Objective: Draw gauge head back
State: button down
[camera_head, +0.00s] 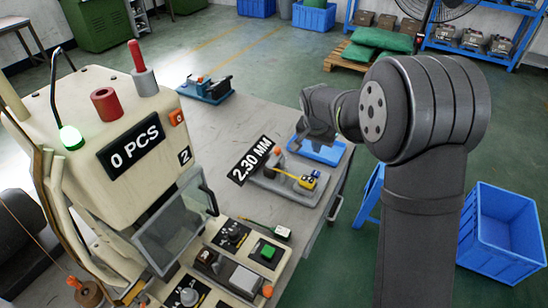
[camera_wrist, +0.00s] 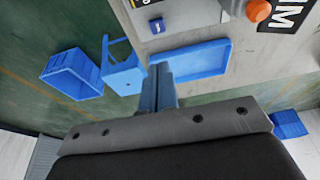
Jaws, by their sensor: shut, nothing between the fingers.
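In the wrist view the orange knob (camera_wrist: 258,10) and part of the display (camera_wrist: 290,14) show at the top right edge. Which part is the gauge head I cannot tell for certain. My gripper (camera_head: 300,139) is above the far right part of the bench, beyond the gauge and apart from it. In the wrist view its fingers (camera_wrist: 158,85) are together and empty.
A blue tray (camera_head: 322,152) lies under my gripper at the bench's right edge. The cream machine with a "0 PCS" display (camera_head: 133,138) and button panels (camera_head: 228,270) stand at the left and front. A blue bin (camera_head: 500,228) stands on the floor at the right.

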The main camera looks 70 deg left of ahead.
jog(key=c, duration=1.6)
grip_release()
jog(key=shift+d+f, duration=0.1)
jog(key=shift+f, duration=0.05)
jog(key=o, duration=0.4)
jog(key=s+d+f+m+g, duration=0.2)
jog(key=d+f+g, duration=0.1)
jog(key=shift+s+m, duration=0.15)
jog(key=shift+m, duration=0.25)
jog(key=s+d+m+g+y, duration=0.2)
jog(key=s+m+g+y, duration=0.2)
jog(key=m+g, duration=0.5)
jog(key=m+t+y, duration=0.3)
jog(key=m+y, duration=0.2)
jog(key=m, duration=0.4)
send_near(278, 149)
jog(key=x, duration=1)
jog(key=shift+s+a+f, duration=0.1)
jog(key=shift+a, duration=0.15)
